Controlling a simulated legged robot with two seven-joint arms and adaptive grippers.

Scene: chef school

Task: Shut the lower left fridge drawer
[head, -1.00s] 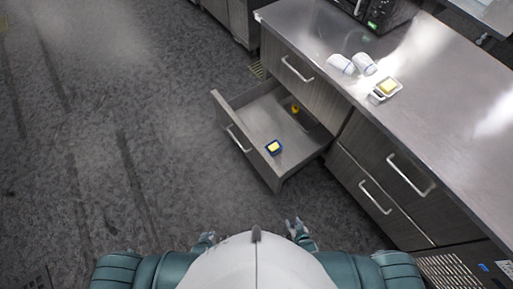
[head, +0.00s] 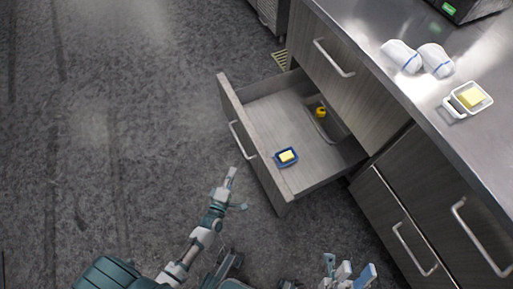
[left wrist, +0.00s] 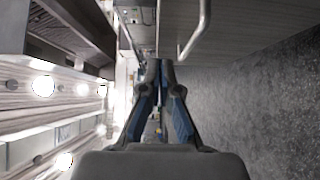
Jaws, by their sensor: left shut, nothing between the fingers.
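The lower left drawer (head: 268,112) is pulled well out of the grey wood cabinet. Its front has a long metal handle (head: 241,140), facing left. Inside lie a blue dish with a yellow block (head: 287,156) and a small yellow item (head: 320,112) towards the back. My left gripper (head: 233,172) is shut and empty, just in front of the drawer front near the handle's lower end, apart from it as far as I can see. Its closed fingers (left wrist: 160,64) show in the left wrist view, with a metal handle (left wrist: 195,32) up ahead. My right gripper (head: 345,268) is low, below the drawer; its jaw state is unclear.
The drawer above (head: 345,85) and the lower right drawers (head: 405,235) are shut. White rolled cloths (head: 418,58) and a white dish with a yellow block (head: 467,98) stand on the metal counter. The floor left of the drawer is clear.

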